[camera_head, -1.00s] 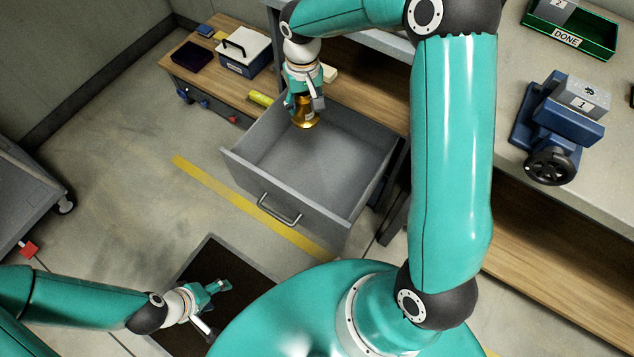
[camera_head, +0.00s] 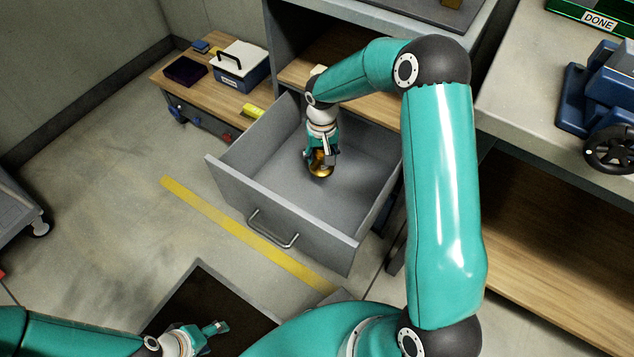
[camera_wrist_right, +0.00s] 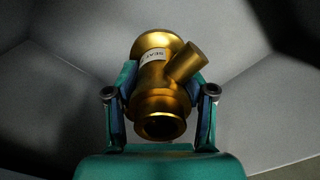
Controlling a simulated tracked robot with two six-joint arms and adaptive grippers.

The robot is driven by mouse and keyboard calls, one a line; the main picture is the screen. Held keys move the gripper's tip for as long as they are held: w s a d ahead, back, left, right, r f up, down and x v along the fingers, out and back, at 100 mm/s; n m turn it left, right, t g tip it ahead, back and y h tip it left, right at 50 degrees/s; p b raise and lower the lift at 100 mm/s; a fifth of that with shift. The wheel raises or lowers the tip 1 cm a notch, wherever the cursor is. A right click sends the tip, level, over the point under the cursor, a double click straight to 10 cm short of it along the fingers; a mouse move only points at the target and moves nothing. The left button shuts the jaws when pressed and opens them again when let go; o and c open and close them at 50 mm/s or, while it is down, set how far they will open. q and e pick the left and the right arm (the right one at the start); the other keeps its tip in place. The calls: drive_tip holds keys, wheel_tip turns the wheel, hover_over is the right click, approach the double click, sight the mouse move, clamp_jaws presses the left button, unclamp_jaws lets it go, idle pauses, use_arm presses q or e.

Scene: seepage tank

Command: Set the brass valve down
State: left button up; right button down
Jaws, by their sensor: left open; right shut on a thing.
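The brass valve (camera_head: 320,171) is in my right gripper (camera_head: 321,160), inside the open grey drawer (camera_head: 283,201). In the right wrist view the valve (camera_wrist_right: 160,85) is golden with a side branch and a white label, and both fingers of the gripper (camera_wrist_right: 160,100) press its sides. Grey drawer surfaces show behind it. Whether the valve touches the drawer floor I cannot tell. My left gripper (camera_head: 212,332) is open and empty, low over the dark floor mat (camera_head: 212,302), far from the drawer.
The drawer has raised walls around the valve and free floor inside. A low wooden bench at the back left holds a blue-and-white box (camera_head: 240,65) and a dark tray (camera_head: 185,71). A blue vise (camera_head: 590,105) and green DONE bin (camera_head: 590,17) are on the right bench.

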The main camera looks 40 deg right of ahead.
wheel_tip(320, 180, down, 9)
drive_tip(key=shift+f+b, duration=0.2)
drive_tip(key=shift+b, duration=0.85)
drive_tip(key=shift+c, duration=1.3)
unclamp_jaws()
drive_tip(key=shift+f, duration=0.1)
wheel_tip(320, 180, up, 12)
drive_tip(key=p, duration=0.3)
drive_tip(key=shift+p, duration=0.3)
drive_tip(key=shift+w+r, duration=0.1)
drive_tip(key=shift+r, duration=0.1)
